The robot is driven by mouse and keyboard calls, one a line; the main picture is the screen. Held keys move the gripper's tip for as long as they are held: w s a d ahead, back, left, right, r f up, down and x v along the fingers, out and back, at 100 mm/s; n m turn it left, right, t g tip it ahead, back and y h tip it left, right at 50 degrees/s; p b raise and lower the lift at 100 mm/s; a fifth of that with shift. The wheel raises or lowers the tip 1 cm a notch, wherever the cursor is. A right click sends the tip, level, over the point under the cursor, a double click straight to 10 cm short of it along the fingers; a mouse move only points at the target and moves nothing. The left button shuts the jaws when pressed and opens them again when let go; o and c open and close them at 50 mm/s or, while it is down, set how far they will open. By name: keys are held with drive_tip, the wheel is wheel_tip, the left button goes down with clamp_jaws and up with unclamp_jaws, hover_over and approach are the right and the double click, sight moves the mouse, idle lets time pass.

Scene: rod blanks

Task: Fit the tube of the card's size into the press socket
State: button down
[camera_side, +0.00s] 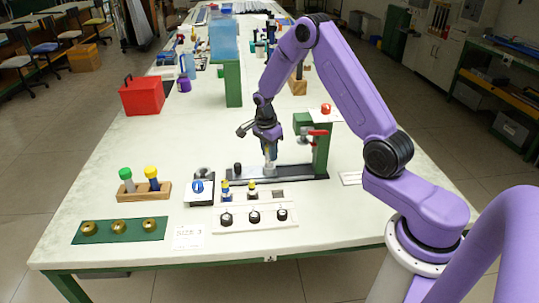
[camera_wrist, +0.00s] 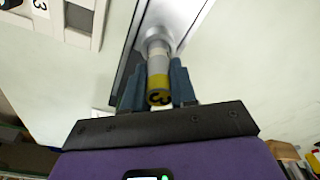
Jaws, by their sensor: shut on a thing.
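My gripper (camera_side: 268,146) is shut on a grey tube with a yellow end (camera_wrist: 158,82). The yellow end faces the wrist camera and bears a dark "3". In the wrist view the gripper's fingers (camera_wrist: 157,92) stand either side of it. The tube points down at the silver press socket (camera_wrist: 172,24) on the dark press base (camera_side: 308,174). Its far end meets the socket mouth in the picture; how deep it sits, I cannot tell. The white card (camera_side: 188,237) at the front reads "SIZE 3".
A white holder (camera_side: 240,217) has two short yellow-topped pieces and an empty-looking slot. The green press column (camera_side: 321,150) with a red handle stands close right of my gripper. A wooden rack (camera_side: 145,191), a green mat (camera_side: 95,238) with brass rings and a red box (camera_side: 142,96) are left.

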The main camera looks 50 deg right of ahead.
drive_tip(key=shift+f, duration=0.65)
drive_tip(key=c, duration=0.9)
unclamp_jaws()
drive_tip(key=shift+f, duration=0.15)
